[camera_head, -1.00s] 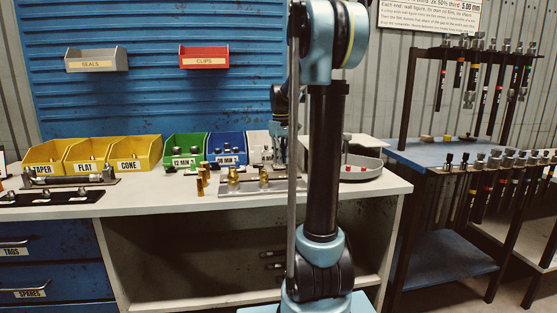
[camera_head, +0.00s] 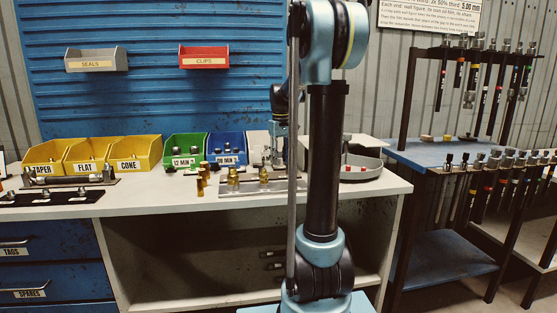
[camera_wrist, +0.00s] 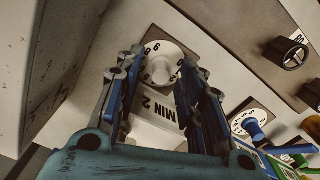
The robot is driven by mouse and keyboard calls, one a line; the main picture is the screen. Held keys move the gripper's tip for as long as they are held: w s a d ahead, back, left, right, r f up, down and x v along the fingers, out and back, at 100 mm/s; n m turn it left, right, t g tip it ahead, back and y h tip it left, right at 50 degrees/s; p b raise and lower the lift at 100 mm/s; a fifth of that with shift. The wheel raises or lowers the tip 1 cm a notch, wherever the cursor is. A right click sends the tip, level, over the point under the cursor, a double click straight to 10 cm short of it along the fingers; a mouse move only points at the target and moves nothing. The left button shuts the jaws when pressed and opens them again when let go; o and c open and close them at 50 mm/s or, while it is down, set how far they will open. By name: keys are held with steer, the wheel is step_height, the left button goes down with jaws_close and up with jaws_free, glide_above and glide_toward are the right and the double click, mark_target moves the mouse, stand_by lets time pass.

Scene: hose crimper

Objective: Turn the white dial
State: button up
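The white dial (camera_wrist: 162,64) shows in the wrist view, set on a square plate with digits around its rim. A white label reading "MIN 2" (camera_wrist: 160,107) is beside it, seen upside down. My gripper (camera_wrist: 161,58) is open, with one finger on each side of the dial. I cannot tell whether the fingers touch it. In the head view my gripper (camera_head: 279,142) is over the back of the workbench, partly behind my arm, and the dial cannot be made out there.
In the head view brass fittings (camera_head: 233,178) stand on the workbench (camera_head: 150,203) near green and blue bins (camera_head: 226,147).

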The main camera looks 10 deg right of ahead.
step_height(320, 180, up, 12)
stand_by(0.6)
step_height(320, 180, up, 5)
steer(key=m, duration=0.8)
glide_above(280, 159)
steer(key=f, duration=1.7)
steer(key=shift+w+d+f, duration=0.15)
steer(key=shift+w, duration=0.1)
steer(key=shift+c, duration=0.2)
jaws_close()
